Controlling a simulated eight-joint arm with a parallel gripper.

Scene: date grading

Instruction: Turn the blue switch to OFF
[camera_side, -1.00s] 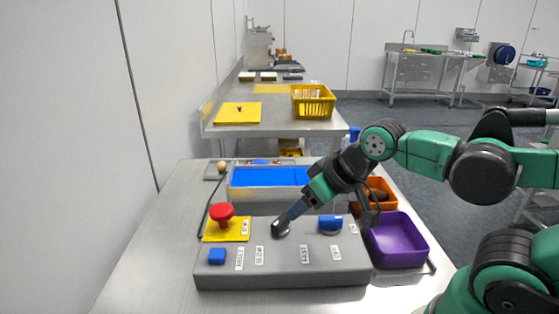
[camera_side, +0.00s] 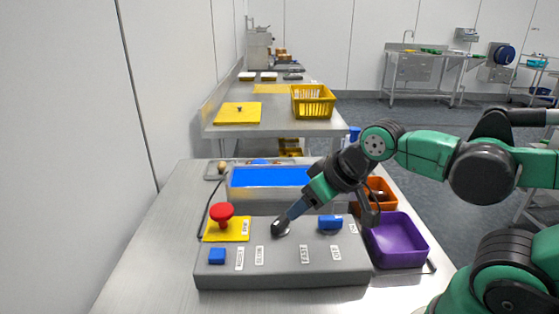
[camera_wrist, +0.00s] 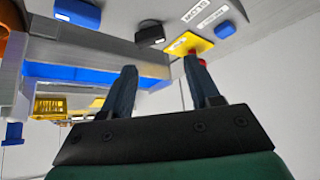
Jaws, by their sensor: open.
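A grey control box (camera_side: 300,270) stands on the steel table. A blue switch (camera_side: 330,223) sits at the right of its top; the wrist view also shows it (camera_wrist: 78,12) at the upper left. A black knob (camera_wrist: 150,33) is in the middle of the box, and a smaller blue control (camera_side: 216,256) is at its front left. My gripper (camera_wrist: 158,65) is open and empty, with fingers apart. In the side view its fingertips (camera_side: 286,222) are at the black knob, left of the blue switch; I cannot tell whether they touch it.
A red mushroom button (camera_side: 221,212) on a yellow plate is at the box's left. A blue-floored tray (camera_side: 235,192) lies behind the box. A purple bin (camera_side: 426,246) and an orange bin (camera_side: 390,200) stand to the right. The table left of the box is clear.

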